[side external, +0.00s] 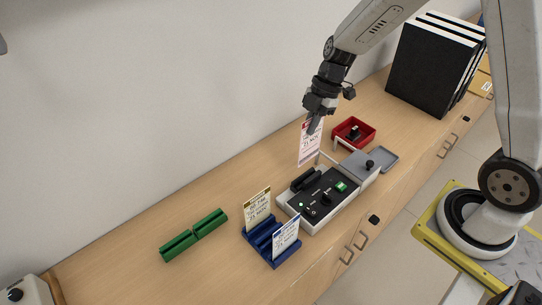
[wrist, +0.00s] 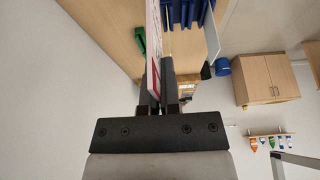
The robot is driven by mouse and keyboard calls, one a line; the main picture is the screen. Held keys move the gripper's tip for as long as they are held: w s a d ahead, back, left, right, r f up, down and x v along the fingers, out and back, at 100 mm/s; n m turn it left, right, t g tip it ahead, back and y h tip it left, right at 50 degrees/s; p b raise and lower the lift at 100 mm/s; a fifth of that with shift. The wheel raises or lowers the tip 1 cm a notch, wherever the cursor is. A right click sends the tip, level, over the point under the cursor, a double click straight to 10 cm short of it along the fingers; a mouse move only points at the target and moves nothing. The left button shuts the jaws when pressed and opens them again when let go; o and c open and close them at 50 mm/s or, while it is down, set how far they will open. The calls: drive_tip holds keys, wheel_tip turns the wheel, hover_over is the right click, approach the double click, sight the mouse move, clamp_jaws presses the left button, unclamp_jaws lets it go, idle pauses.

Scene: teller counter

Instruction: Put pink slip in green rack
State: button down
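The pink slip (side external: 311,146) hangs upright from my gripper (side external: 315,122), above the counter and behind the black and grey machine. In the wrist view the slip (wrist: 153,45) shows nearly edge-on between the fingers of my gripper (wrist: 160,85), which is shut on it. The green rack (side external: 194,235) lies on the counter at the left, a low slotted bar in two parts with no slip in it. A bit of it also shows in the wrist view (wrist: 140,40). The slip is well to the right of the rack and above it.
A blue rack (side external: 262,249) holds a yellow slip (side external: 257,206) and a white-blue slip (side external: 286,236), right of the green rack. The black and grey machine (side external: 318,199), a red tray (side external: 367,140) and black binders (side external: 433,66) stand further right. The wall runs behind.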

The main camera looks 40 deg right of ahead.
drive_tip(key=w+a+f, duration=0.1)
drive_tip(key=w+a, duration=0.1)
drive_tip(key=a, duration=0.7)
drive_tip(key=w+a+f, duration=0.2)
drive_tip(key=w+a, duration=0.1)
drive_tip(key=a, duration=0.6)
drive_tip(key=w+a+f, duration=0.1)
drive_tip(key=w+a, duration=0.2)
drive_tip(key=a, duration=0.7)
drive_tip(key=shift+f, duration=0.3)
drive_tip(key=shift+f, duration=0.15)
drive_tip(key=shift+f, duration=1.8)
drive_tip(key=shift+f, duration=1.9)
